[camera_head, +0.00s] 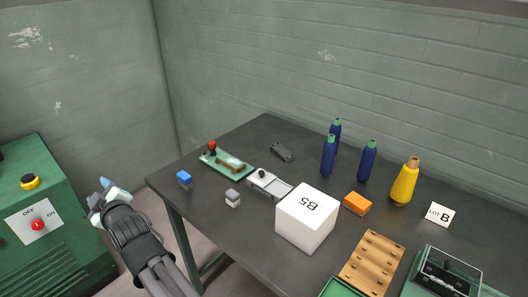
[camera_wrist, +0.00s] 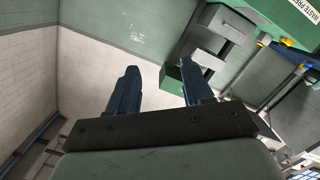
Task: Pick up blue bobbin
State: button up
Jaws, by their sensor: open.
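Three blue bobbins with green tops stand upright on the dark table in the head view: one at the back (camera_head: 336,129), one in front of it (camera_head: 328,157) and one to the right (camera_head: 368,161). The front one partly hides the back one. My gripper (camera_head: 104,188) is off the table's left side, well away from the bobbins. In the wrist view its two dark blue fingers (camera_wrist: 157,85) stand apart with nothing between them. No bobbin shows in the wrist view.
A yellow cone (camera_head: 405,182) stands right of the bobbins. A white B5 box (camera_head: 306,218), an orange block (camera_head: 357,203) and a wooden rack (camera_head: 372,262) are in front. A green machine (camera_head: 50,220) is at the left.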

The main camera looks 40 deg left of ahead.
jog(key=w+d+r+m+t+y, duration=0.1)
jog(key=w+r+y, duration=0.1)
jog(key=w+r, duration=0.4)
jog(key=w+d+r+m+t, duration=0.1)
jog(key=w+d+m+t, duration=0.1)
jog(key=w+d, duration=0.5)
jog(key=w+d+r+m+t+h, duration=0.1)
jog(key=w+d+r+m+t, duration=0.15)
jog(key=w, duration=0.75)
jog(key=w+d+r+m+t, duration=0.1)
jog(key=w+d+m+t, duration=0.25)
jog(key=w, duration=0.55)
jog(key=w+d+f+m+t+h, duration=0.2)
jog(key=w+d+m+t+h, duration=0.15)
jog(key=w+d, duration=0.85)
jog(key=w+d+f+m+t+h, duration=0.15)
jog(key=w+d+m, duration=0.25)
jog(key=w+d, duration=0.8)
jog(key=d+f+m+t+h, duration=0.1)
jog(key=d+f+m+h, duration=0.1)
jog(key=d, duration=0.8)
jog(key=h, duration=0.1)
send_near(373, 143)
jog(key=shift+x, duration=5.6)
jog(key=shift+f, duration=0.15)
